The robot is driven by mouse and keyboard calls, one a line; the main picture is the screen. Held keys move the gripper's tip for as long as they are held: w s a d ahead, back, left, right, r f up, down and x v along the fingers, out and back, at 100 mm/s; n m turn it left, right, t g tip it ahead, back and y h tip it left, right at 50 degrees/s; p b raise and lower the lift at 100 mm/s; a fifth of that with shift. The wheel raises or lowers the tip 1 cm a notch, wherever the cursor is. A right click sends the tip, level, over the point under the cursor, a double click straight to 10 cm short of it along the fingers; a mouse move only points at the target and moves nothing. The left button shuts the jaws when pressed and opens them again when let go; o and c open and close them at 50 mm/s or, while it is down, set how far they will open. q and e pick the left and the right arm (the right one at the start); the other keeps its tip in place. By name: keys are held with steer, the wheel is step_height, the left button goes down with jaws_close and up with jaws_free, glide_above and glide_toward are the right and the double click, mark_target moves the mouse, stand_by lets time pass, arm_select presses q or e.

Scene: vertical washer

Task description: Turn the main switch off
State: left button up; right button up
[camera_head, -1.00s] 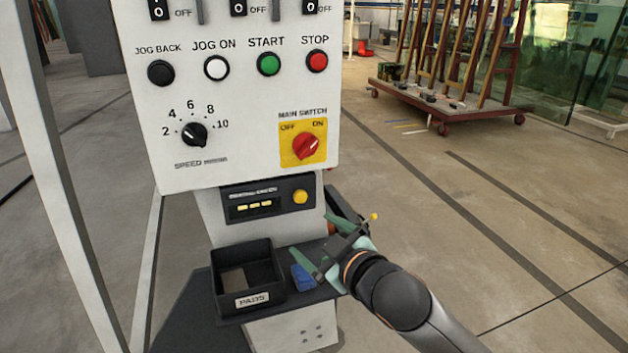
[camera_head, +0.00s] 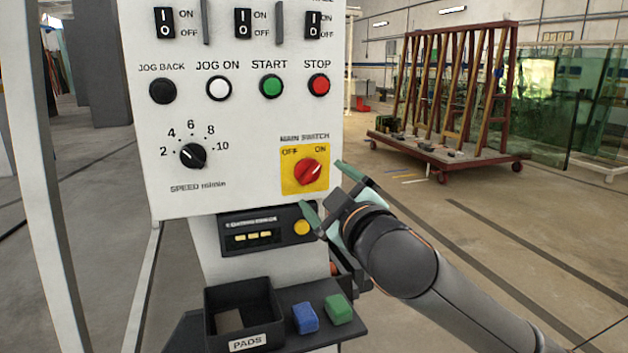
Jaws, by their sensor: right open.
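The main switch (camera_head: 308,172) is a red rotary knob on a yellow plate, low on the right of the white control panel (camera_head: 240,120). The plate reads OFF at left and ON at right, and the knob's white mark points up right toward ON. My right gripper (camera_head: 322,184) is open and empty, with its greenish fingertips at the plate's right edge and just below its lower right corner. I cannot tell whether a finger touches the panel. The knob is not between the fingers as far as I see. My left gripper is out of view.
Above the switch are START (camera_head: 271,86) and STOP (camera_head: 318,85) buttons; a speed dial (camera_head: 193,155) sits to the left. Below are a small box with a yellow button (camera_head: 302,228), a black PADS bin (camera_head: 235,341), a blue block (camera_head: 305,318) and a green block (camera_head: 339,309).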

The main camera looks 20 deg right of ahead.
mark_target(310, 174)
steer(key=shift+w+a, duration=0.1)
steer(key=shift+w, duration=2.9)
steer(key=shift+c, duration=0.2)
steer(key=c, duration=1.3)
steer(key=shift+c, duration=0.2)
